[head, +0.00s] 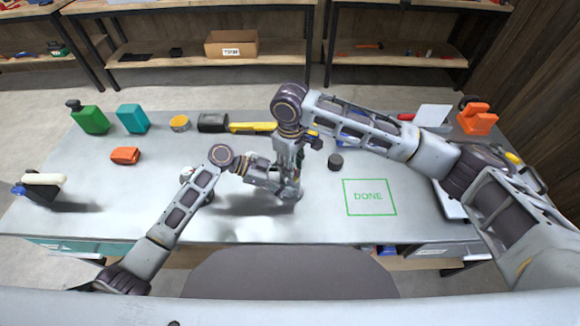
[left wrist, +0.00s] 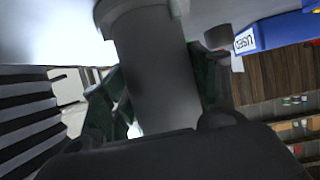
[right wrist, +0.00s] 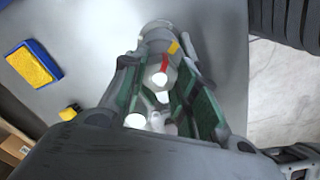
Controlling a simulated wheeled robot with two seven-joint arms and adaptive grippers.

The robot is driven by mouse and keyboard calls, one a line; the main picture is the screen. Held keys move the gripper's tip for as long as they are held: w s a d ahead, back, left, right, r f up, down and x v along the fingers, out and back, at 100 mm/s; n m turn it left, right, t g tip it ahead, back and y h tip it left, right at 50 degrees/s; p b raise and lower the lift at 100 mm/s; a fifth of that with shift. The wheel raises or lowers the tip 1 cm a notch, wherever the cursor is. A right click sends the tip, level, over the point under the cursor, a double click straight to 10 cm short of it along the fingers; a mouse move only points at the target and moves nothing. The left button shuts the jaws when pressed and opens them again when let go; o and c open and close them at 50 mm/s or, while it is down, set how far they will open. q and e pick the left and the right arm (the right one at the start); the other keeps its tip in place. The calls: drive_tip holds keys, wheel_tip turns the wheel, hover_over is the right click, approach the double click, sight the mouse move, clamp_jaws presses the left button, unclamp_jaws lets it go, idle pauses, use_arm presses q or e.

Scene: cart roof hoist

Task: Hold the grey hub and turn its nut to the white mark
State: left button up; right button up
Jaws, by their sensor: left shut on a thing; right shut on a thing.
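The grey hub (left wrist: 155,70) is a thick grey cylinder between the green-padded fingers of my left gripper (left wrist: 160,95), which is shut on it. In the head view my left gripper (head: 280,184) is low over the table and hides most of the hub. My right gripper (right wrist: 165,95) points down from above, its green-padded fingers shut around the nut at the hub's top. Between those fingers I see a red stripe (right wrist: 164,64), a yellow mark (right wrist: 173,47) and white patches (right wrist: 160,79). I cannot tell which white patch is the mark; the nut's outline is largely hidden.
A green outlined DONE area (head: 369,197) lies clear to the right, with a small dark cylinder (head: 335,161) behind it. A blue bin labelled USED (left wrist: 280,30) shows in the left wrist view. A green bottle (head: 90,119), teal box (head: 133,118) and orange block (head: 125,155) stand left.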

drive_tip(key=shift+m, duration=1.1)
drive_tip(key=o, duration=1)
drive_tip(key=shift+n, duration=0.3)
drive_tip(key=shift+n, duration=0.8)
